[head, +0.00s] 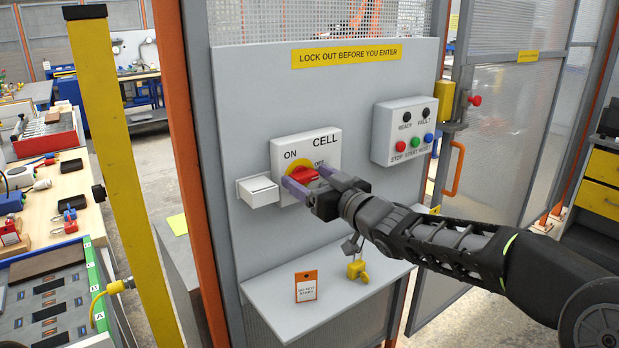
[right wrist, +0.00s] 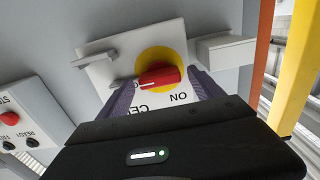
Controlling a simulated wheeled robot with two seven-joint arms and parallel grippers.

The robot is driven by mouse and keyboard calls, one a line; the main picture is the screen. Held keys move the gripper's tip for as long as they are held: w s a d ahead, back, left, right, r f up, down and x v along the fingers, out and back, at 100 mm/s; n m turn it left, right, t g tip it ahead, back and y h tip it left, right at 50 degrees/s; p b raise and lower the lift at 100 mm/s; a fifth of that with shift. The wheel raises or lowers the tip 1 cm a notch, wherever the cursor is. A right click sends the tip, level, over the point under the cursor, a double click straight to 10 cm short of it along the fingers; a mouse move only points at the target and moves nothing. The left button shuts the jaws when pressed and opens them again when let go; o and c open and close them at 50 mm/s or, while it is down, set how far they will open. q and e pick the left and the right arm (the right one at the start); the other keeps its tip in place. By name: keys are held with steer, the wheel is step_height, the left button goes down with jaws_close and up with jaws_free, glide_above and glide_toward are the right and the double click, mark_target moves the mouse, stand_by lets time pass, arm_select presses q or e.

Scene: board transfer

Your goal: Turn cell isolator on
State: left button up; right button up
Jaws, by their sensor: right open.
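The cell isolator (head: 332,148) is a white box marked CELL on the grey panel, with a red handle (head: 308,174) on a yellow disc (head: 292,166). The handle lies roughly level, its marked end toward the OFF label. My right gripper (head: 305,179) is open at the isolator, its purple fingers on either side of the handle. In the right wrist view, the red handle (right wrist: 160,77) lies between the spread fingers (right wrist: 165,95), with gaps seen. I cannot tell whether either finger touches it. The ON label is beside the disc. My left gripper is out of view.
A small white box (head: 258,191) juts out left of the isolator. A control box (head: 404,131) with buttons is to the right. Below, a shelf (head: 330,290) holds an orange-edged tag (head: 306,286) and a yellow padlock (head: 357,270). A yellow post (head: 118,150) stands left.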

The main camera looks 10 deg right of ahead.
steer(key=shift+c, duration=0.5)
steer(key=c, duration=1.3)
steer(key=shift+a, duration=0.1)
steer(key=n+b, duration=0.2)
steer(key=n, duration=0.1)
steer(key=shift+f+b, duration=0.15)
steer(key=shift+b, duration=0.15)
steer(key=n+b, duration=0.2)
steer(key=n, duration=0.2)
steer(key=shift+a+n+b, duration=0.1)
steer(key=shift+n+b, duration=0.2)
steer(key=shift+n, duration=0.1)
steer(key=n+b, duration=0.2)
steer(key=n, duration=0.3)
steer(key=shift+f, duration=0.1)
steer(key=n+b, duration=0.2)
steer(key=n, duration=0.3)
steer(key=shift+a, duration=0.1)
